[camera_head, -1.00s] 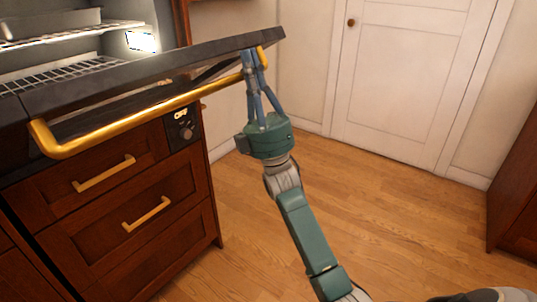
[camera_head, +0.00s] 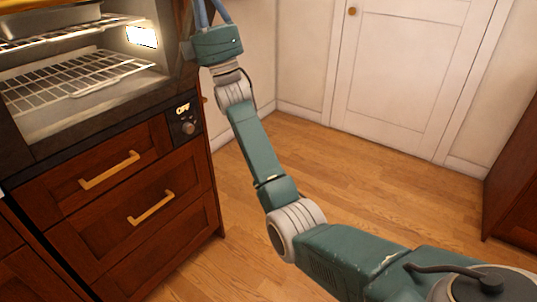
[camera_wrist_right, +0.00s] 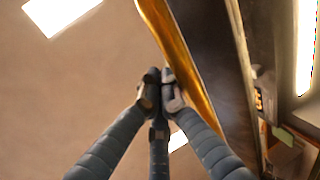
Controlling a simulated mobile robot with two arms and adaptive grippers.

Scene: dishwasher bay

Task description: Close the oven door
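The oven door (camera_head: 110,127) stands much more upright than flat, with its dark frame along the oven front. Racks inside the oven show within the frame, apparently through its window. Its gold handle (camera_head: 50,11) shows at the top left of the head view, and in the right wrist view the gold bar (camera_wrist_right: 183,55) runs past my fingers. My right gripper (camera_wrist_right: 160,82) has its fingertips drawn together beside the handle, not visibly around it. In the head view its fingertips are cut off by the top edge. My left gripper is in no view. Whether a gap remains at the door's top is unclear.
Wooden drawers (camera_head: 130,215) with gold pulls sit under the oven. A control knob (camera_head: 188,127) and a lit OFF display are beside the door's lower right. A white door (camera_head: 400,75) is behind. The wooden floor (camera_head: 280,165) is clear.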

